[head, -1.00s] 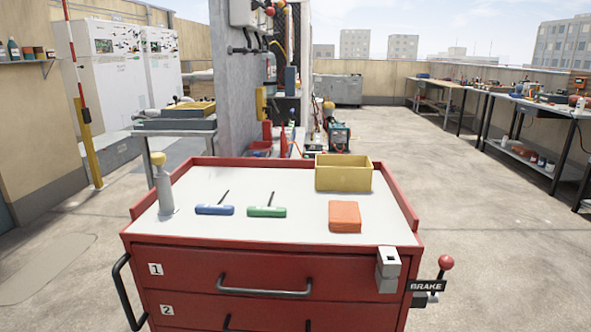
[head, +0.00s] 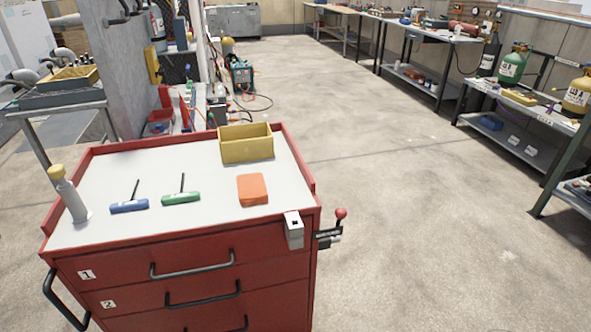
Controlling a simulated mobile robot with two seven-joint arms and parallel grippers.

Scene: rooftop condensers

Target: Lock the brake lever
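The brake lever (head: 340,222) is a short dark stem with a red ball knob, mounted on the right side of the red tool cart (head: 215,270). Its knob points up, with a slight tilt. A dark bracket with grey parts (head: 328,239) sits at its base. The BRAKE label cannot be read from this angle. A grey block (head: 293,229) is fixed at the cart's front right corner, just left of the lever. Neither of my grippers shows in the head view.
On the cart top are a yellow bin (head: 246,149), an orange block (head: 252,190), a green-handled tool (head: 181,197), a blue-handled tool (head: 129,206) and a grey bottle (head: 71,199). The floor right of the cart is clear. Benches with gas cylinders (head: 513,66) stand further right.

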